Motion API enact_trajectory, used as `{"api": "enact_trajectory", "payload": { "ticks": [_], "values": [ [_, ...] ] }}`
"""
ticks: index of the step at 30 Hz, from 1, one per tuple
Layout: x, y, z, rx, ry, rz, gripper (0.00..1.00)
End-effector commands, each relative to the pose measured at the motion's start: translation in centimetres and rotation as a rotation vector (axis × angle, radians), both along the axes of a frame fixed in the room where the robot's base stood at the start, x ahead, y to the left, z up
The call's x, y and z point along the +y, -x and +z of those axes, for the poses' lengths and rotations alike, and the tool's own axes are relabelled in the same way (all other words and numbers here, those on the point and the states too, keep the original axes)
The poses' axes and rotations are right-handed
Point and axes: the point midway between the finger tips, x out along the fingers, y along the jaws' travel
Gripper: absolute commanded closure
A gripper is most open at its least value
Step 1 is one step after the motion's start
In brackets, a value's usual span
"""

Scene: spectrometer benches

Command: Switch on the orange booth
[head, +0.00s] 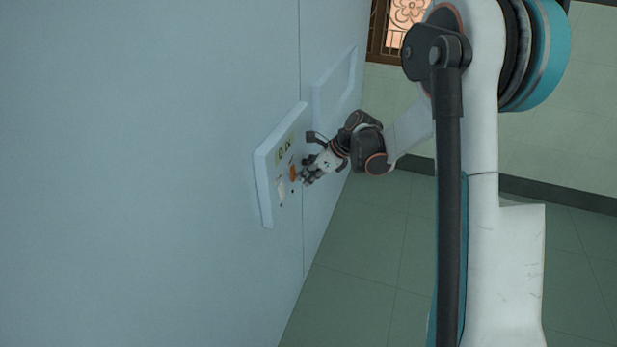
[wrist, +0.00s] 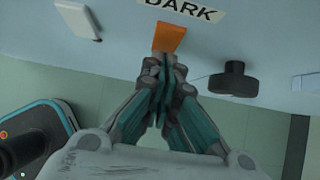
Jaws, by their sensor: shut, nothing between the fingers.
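A raised pale panel (head: 266,187) on the light blue wall carries an orange switch (head: 293,173) and a white switch (head: 281,190). In the wrist view the orange switch (wrist: 170,37) is straight ahead of my fingertips, below a label reading "DARK" (wrist: 181,10). The white switch (wrist: 77,20) is to its left. My gripper (head: 306,179) is shut and empty, its fingertips (wrist: 163,60) right at the lower edge of the orange switch. I cannot tell whether they touch it. The fingertips hide part of the switch's lower edge.
A dark knob (wrist: 233,81) sticks out to the right of the orange switch. Another pale panel (head: 335,84) is further along the wall. Green tiled floor (head: 370,270) is open below, and a latticed window (head: 400,25) is at the back.

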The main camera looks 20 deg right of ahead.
Motion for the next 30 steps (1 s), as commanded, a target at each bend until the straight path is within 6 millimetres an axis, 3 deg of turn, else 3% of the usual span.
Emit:
{"api": "enact_trajectory", "payload": {
  "ticks": [6, 30],
  "values": [
    [0.4, -0.3, -0.9, -0.048, -0.068, -0.002, 1.0],
    [0.6, -0.4, 1.2, -0.052, -0.074, 0.001, 1.0]
  ]
}}
